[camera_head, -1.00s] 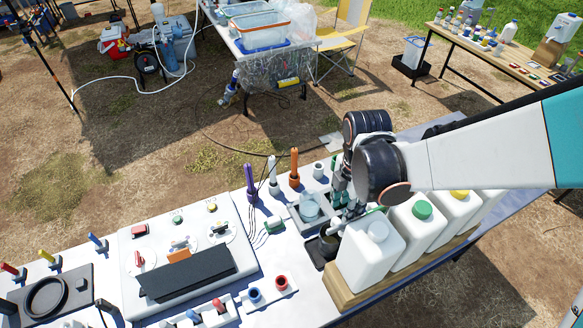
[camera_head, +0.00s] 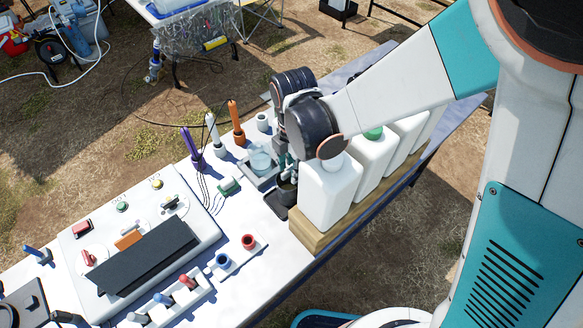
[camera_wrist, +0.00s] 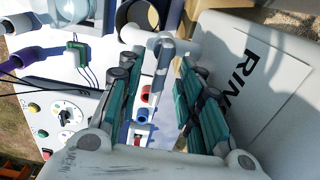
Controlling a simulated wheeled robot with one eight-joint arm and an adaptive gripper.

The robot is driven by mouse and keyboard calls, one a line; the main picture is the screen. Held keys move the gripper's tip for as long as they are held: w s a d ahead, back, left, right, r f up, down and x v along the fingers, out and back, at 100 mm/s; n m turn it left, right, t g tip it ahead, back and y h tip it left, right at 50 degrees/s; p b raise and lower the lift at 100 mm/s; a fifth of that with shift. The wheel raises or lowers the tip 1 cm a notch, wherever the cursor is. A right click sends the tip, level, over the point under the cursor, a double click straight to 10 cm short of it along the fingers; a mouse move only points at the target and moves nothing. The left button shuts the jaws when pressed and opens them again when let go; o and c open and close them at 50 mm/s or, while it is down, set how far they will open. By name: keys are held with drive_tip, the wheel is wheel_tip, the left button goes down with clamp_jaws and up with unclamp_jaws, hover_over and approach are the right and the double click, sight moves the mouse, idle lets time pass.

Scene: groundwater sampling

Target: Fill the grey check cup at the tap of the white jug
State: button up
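The white jug (camera_head: 325,197) stands at the near end of a wooden stand; in the wrist view its side (camera_wrist: 245,75) shows part of the printed word "RIN". Its grey tap (camera_wrist: 163,47) juts out between my fingers in the wrist view. The dark grey check cup (camera_head: 287,193) is on a black tray (camera_head: 275,206), beside the jug and below my gripper; its round mouth (camera_wrist: 138,14) shows at the top of the wrist view. My gripper (camera_wrist: 157,68) is open, with green-padded fingers on either side of the tap. Whether a finger touches the tap is unclear. The cup's contents cannot be told.
More white jugs (camera_head: 373,158) stand behind on the wooden stand (camera_head: 308,238). A grey tray with a clear beaker (camera_head: 260,162) lies left of my gripper, near a green connector (camera_head: 229,186) with wires. A white panel (camera_head: 200,230) with knobs covers the table's left.

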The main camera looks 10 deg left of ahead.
clamp_jaws()
drive_tip(key=shift+w+a+f+m+b, duration=0.15)
drive_tip(key=shift+m+b, duration=0.25)
drive_tip(key=shift+m, duration=0.6)
drive_tip(key=m, duration=0.3)
drive_tip(key=shift+w+a+b, duration=0.1)
drive_tip(key=shift+w+b, duration=0.2)
drive_tip(key=shift+b, duration=0.05)
